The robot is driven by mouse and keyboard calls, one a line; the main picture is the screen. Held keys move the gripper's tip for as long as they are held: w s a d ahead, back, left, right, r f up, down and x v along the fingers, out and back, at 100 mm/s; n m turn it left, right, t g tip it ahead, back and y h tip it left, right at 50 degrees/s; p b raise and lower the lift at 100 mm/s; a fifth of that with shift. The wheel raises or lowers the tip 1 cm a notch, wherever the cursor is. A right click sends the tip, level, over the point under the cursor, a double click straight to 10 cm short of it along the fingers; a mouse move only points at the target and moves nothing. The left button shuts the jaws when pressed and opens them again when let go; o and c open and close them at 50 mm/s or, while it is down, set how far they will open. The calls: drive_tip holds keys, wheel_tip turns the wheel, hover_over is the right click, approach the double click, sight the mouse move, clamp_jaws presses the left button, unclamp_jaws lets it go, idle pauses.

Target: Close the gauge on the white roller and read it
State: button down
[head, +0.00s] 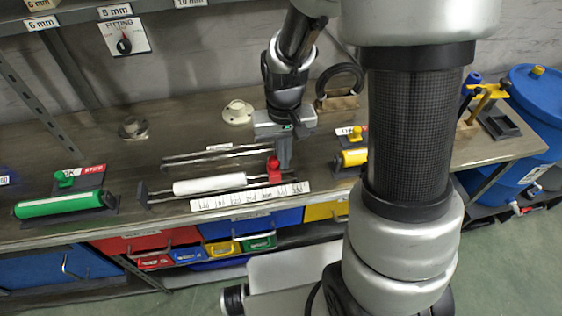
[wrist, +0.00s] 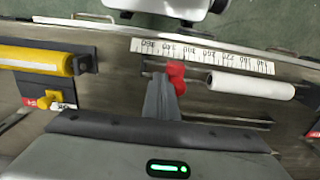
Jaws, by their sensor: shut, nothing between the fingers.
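The white roller (head: 209,185) lies along the rails of the gauge on the bench; it also shows in the wrist view (wrist: 250,85). The gauge's red slider (head: 274,170) stands to the right of the roller, with a gap between them. In the wrist view the red slider (wrist: 176,74) is left of the roller. A white number scale (head: 250,196) runs along the gauge's front; its figures are too small to read surely. My gripper (head: 284,163) is shut and empty, its fingers right beside the slider's outer side. I cannot tell whether they touch it.
A green roller (head: 58,204) on a stand is at the left, a yellow roller (head: 353,158) at the right. Two loose-looking rods (head: 210,155) lie behind the gauge. A flanged fitting (head: 237,111) and a dark ring (head: 340,82) stand at the back. Coloured bins are below the bench.

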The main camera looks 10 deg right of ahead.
drive_tip(key=shift+a, duration=1.2)
drive_tip(key=shift+a, duration=1.4)
drive_tip(key=shift+a, duration=1.65)
drive_tip(key=shift+a, duration=1.45)
